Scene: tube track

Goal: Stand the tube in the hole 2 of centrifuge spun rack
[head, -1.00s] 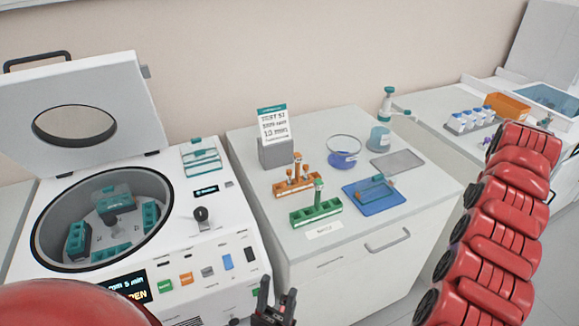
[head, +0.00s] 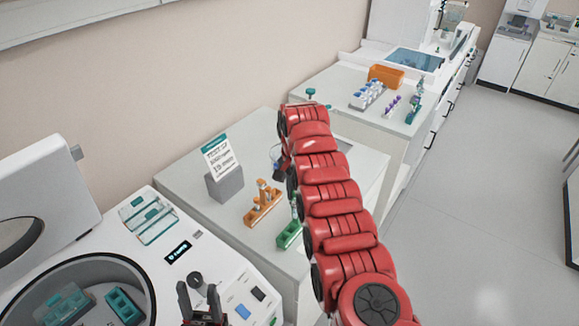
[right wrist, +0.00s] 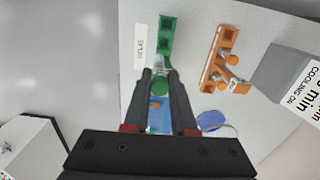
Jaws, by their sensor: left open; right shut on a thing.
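The tube (right wrist: 159,65) is clear with a green cap (right wrist: 160,88). My right gripper (right wrist: 160,80) is shut on it near the cap in the right wrist view. The tube's lower end points at the near end of the green rack (right wrist: 167,25), beside a "SPUN" label (right wrist: 140,45); I cannot tell how deep it sits in a hole. In the head view the green rack (head: 288,236) is partly behind my right arm, which hides most of the right gripper.
An orange rack (head: 262,205) holding tubes stands close beside the green rack, also in the right wrist view (right wrist: 215,65). A grey block (head: 226,186) with a sign stands behind it. The centrifuge lid (head: 45,195) is raised.

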